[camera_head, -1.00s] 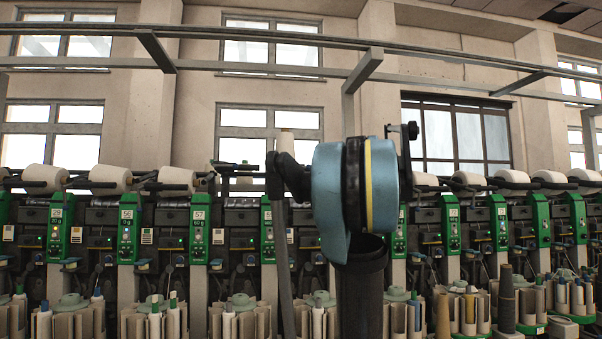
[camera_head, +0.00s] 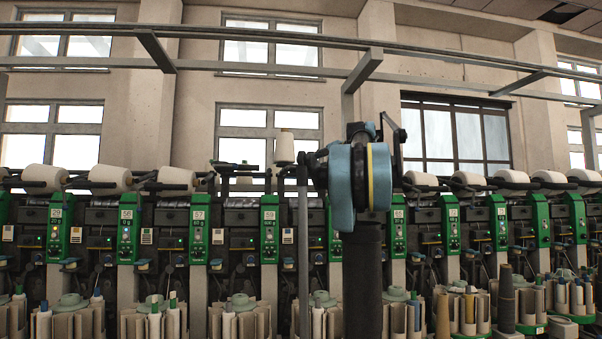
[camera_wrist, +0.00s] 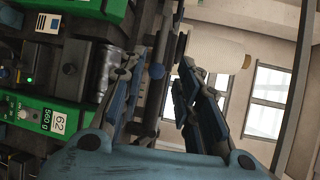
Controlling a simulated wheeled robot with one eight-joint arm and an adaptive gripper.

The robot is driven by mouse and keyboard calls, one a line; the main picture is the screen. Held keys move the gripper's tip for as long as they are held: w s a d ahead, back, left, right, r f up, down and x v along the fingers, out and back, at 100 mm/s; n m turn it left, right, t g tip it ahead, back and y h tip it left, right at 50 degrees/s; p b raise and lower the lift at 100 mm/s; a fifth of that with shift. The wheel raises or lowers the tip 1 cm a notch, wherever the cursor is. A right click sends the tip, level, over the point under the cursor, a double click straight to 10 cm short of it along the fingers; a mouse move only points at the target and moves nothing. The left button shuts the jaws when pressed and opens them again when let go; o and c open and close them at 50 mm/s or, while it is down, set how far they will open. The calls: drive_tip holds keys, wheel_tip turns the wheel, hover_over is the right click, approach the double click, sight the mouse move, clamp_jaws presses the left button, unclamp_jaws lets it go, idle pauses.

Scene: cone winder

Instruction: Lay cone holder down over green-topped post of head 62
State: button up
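The post of head 62 shows in the wrist view as a green panel with a white "62" label (camera_wrist: 58,122); in the head view my arm hides most of it. A pale cone (camera_head: 285,148) stands upright above the machine, left of my arm. In the wrist view the cone (camera_wrist: 215,45) is beyond my fingertips, its brown tip toward the picture's right. Dark bars near its base look like its holder, but I cannot tell them apart clearly. My gripper (camera_wrist: 157,82) has its two fingers spread, with a dark bar and blue knob seen between them; I see no grip on either.
Neighbouring heads with green panels (camera_head: 128,230) stand in a row to both sides. Lying cones (camera_head: 110,178) line the top left. Round bobbin magazines (camera_head: 240,318) stand below. A grey overhead rail (camera_head: 250,72) crosses above.

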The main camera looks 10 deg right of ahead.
sight(303, 167)
drive_tip(key=x, duration=1)
clamp_jaws()
